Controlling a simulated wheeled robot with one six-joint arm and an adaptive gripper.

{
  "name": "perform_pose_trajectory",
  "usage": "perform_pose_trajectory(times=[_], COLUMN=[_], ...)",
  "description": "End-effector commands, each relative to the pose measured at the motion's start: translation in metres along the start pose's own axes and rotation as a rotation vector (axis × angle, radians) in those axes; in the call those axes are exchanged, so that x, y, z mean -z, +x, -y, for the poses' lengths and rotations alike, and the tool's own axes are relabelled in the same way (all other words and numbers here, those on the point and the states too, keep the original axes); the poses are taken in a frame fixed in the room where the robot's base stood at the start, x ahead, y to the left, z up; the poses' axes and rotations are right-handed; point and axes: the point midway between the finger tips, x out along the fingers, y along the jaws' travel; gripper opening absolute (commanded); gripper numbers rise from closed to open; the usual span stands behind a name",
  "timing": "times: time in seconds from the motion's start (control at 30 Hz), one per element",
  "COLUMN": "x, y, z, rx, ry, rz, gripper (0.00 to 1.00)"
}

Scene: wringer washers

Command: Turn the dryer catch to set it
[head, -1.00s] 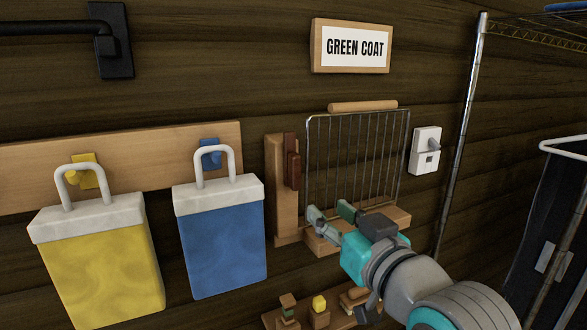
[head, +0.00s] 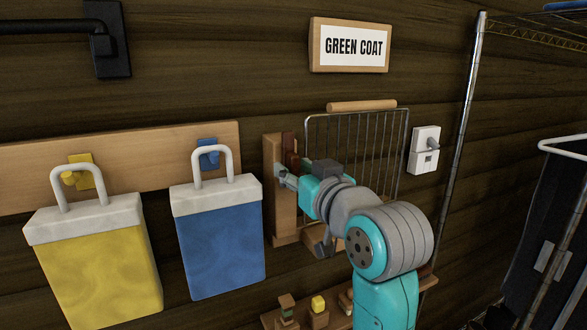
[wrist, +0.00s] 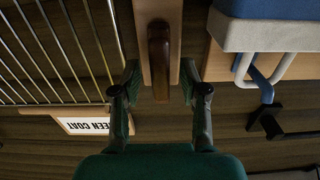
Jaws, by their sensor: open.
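The dryer catch (head: 289,146) is a dark reddish-brown wooden bar, upright on a pale wooden post (head: 277,215) at the left of the wire dryer rack (head: 370,135). In the wrist view the catch (wrist: 159,60) lies lengthwise on the post, between my two fingers. My gripper (head: 287,172) is at the catch's lower part in the head view and hides some of it. In the wrist view my gripper (wrist: 160,85) is open, with a finger on each side of the catch and a visible gap to it. The dryer rack stands upright against the wall.
A blue bag (head: 220,240) and a yellow bag (head: 95,265) hang close by on the left. A small shelf with blocks (head: 318,305) is below. A metal shelf post (head: 465,110) stands at the right.

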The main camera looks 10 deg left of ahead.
Motion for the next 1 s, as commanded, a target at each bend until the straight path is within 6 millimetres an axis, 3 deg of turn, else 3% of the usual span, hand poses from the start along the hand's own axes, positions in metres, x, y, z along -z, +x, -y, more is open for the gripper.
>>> perform_pose_trajectory(times=[0.13, 0.43, 0.47, 0.63, 1.0], x=[0.0, 0.0, 0.0, 0.0, 0.0], y=[0.01, 0.012, 0.012, 0.012, 0.015], z=[0.0, 0.0, 0.0, 0.0, -0.002], rx=[0.0, -0.001, -0.001, -0.001, -0.001], ry=[0.0, 0.0, 0.0, 0.0, 0.015], rz=[-0.001, -0.001, -0.001, -0.001, 0.0], gripper=[0.44, 0.44, 0.41, 0.0, 0.0])
